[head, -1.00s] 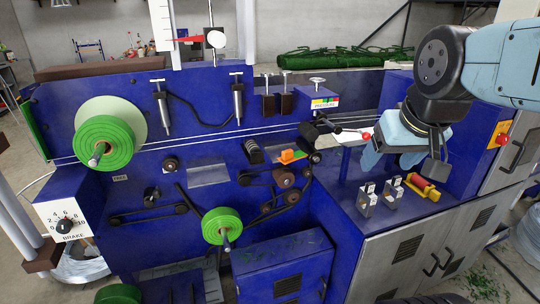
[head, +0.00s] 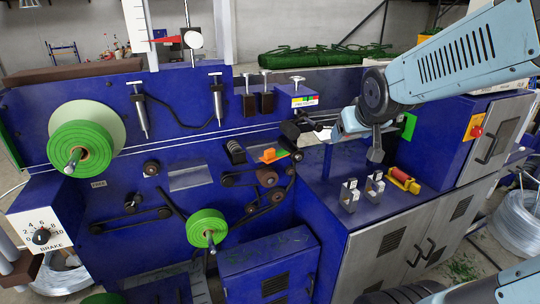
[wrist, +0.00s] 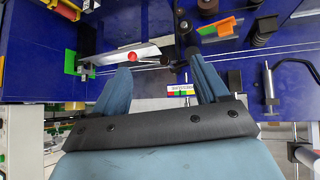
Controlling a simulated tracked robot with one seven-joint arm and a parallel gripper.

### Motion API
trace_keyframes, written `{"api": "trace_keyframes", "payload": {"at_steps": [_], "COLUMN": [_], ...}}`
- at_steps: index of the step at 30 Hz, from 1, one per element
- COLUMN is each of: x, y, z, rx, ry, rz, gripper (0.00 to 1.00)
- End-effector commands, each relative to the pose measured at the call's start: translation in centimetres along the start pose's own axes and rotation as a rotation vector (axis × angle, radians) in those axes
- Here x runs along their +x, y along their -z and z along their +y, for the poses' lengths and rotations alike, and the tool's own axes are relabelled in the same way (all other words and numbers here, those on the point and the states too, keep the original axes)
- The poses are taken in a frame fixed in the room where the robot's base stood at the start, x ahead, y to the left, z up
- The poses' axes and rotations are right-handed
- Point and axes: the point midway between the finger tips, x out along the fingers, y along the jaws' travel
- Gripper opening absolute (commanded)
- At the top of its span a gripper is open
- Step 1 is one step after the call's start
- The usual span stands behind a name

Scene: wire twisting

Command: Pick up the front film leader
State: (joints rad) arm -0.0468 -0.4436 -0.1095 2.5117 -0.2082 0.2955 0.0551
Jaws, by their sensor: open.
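No part is plainly marked as the front film leader. A small orange tab with a green piece (head: 268,155) sticks out by the dark rollers on the blue machine face; it also shows at the upper right of the wrist view (wrist: 222,27). A lower green film roll (head: 207,228) and a larger upper green roll (head: 80,148) are on the machine's front. My gripper (head: 342,125) is right of and above the tab, over the machine's right part. In the wrist view my gripper (wrist: 160,62) is open, fingers apart and empty, with the tab beyond the right finger.
Two small metal blocks (head: 350,196) and a red-yellow cylinder (head: 404,179) stand on the blue ledge below my gripper. Two wires (head: 190,142) run along the machine face. A pressure box (head: 298,97) is left of my gripper. A green square (wrist: 70,62) shows at left.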

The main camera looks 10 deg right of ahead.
Motion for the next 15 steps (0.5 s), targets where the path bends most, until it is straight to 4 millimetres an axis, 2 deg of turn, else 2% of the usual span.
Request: {"api": "trace_keyframes", "payload": {"at_steps": [3,8,15], "x": [3.4,7.3,12.6], "y": [1.4,3.0,4.3], "z": [0.4,0.5,-0.6], "rx": [-0.028,-0.071,-0.139], "ry": [-0.001,0.014,0.077], "rz": [0.065,0.166,0.312], "gripper": [0.74,0.74,0.74]}}
